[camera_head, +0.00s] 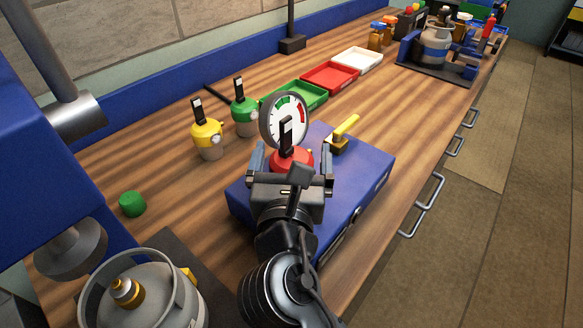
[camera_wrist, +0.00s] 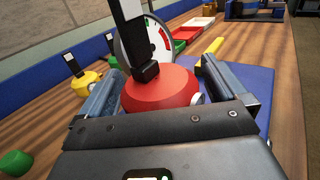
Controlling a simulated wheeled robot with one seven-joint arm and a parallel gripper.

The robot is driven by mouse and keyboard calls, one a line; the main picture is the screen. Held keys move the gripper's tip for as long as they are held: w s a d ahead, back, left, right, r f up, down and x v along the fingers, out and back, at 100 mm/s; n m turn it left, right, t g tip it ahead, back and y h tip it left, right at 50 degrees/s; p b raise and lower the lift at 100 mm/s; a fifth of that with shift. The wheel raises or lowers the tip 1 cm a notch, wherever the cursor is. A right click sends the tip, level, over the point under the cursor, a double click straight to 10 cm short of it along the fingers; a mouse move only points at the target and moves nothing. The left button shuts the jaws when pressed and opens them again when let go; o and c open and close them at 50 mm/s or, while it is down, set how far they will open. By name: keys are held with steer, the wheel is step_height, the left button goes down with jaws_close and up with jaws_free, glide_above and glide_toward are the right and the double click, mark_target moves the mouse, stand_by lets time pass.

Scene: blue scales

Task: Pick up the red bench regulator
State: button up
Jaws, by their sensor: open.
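My gripper (camera_head: 292,172) is open, with one finger on each side of the red body. In the wrist view the red regulator (camera_wrist: 160,88) sits between the two blue-grey fingers, its black tab rising in front of the dial. A gap shows beside the right finger; whether the left finger touches is unclear. The regulator's underside is hidden by my gripper.
Yellow (camera_head: 207,138) and green (camera_head: 244,115) regulators stand to the left. A yellow-handled valve (camera_head: 344,133) is on the blue box (camera_head: 362,163), close right of my gripper. Green, red and white trays lie behind. A gas cylinder (camera_head: 140,296) stands at front left, near a green cap (camera_head: 132,203).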

steer(key=c, duration=1.3)
steer(key=shift+c, duration=0.2)
